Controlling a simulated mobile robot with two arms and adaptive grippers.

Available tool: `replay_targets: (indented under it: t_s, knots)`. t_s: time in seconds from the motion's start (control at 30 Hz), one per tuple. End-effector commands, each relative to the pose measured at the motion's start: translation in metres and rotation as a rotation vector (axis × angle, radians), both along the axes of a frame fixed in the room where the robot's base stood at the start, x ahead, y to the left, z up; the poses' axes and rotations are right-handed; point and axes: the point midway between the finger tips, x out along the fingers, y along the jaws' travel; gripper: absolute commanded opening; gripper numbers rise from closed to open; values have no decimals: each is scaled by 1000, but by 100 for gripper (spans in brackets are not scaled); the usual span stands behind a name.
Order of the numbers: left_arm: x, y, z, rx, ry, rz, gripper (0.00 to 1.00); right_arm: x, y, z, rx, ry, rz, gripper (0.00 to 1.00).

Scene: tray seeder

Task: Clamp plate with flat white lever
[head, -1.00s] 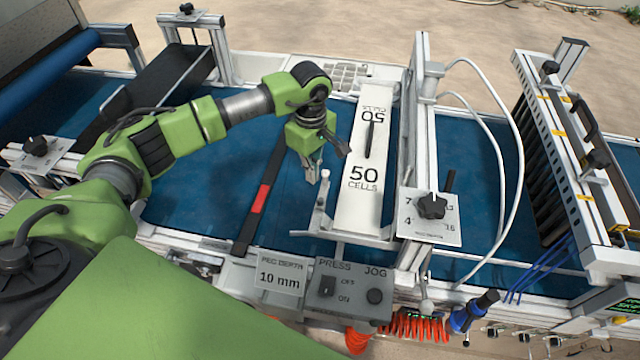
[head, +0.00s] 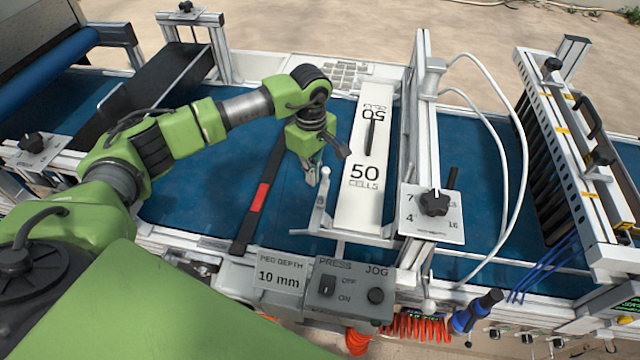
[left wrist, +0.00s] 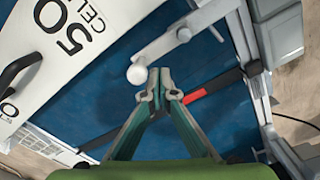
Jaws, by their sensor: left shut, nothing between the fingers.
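The white plate (head: 365,180) marked "50 CELLS" lies on the press frame in the head view, with a dark handle in its middle. It also shows in the left wrist view (left wrist: 60,60). A white flat lever (left wrist: 172,42) with a round white knob (left wrist: 137,75) stands beside the plate's near left corner. My left gripper (head: 319,182) points down above the blue bed, left of the plate. Its fingers (left wrist: 153,84) are shut and empty. The knob is right beside the fingertips in the wrist view; I cannot tell whether they touch. My right gripper is out of view.
A black bar with a red band (head: 257,198) lies left of my gripper. A control box (head: 345,290) with switches is at the front. A metal upright with a black knob (head: 434,203) and white hoses stands right of the plate. Open blue bed (head: 200,205) lies left.

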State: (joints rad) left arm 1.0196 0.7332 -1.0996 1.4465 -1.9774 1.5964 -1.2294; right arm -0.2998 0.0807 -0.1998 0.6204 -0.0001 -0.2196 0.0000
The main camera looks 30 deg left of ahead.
Motion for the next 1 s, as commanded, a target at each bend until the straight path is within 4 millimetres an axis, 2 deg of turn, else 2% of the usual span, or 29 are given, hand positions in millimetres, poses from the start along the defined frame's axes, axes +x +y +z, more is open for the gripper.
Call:
replay_targets:
  t_s: [0.3, 1.0]
  knots:
    - [1, -1, -5, 0, 0, 0, 0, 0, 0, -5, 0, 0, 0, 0]
    - [11, -17, -5, 0, 0, -1, 0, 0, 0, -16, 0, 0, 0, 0]
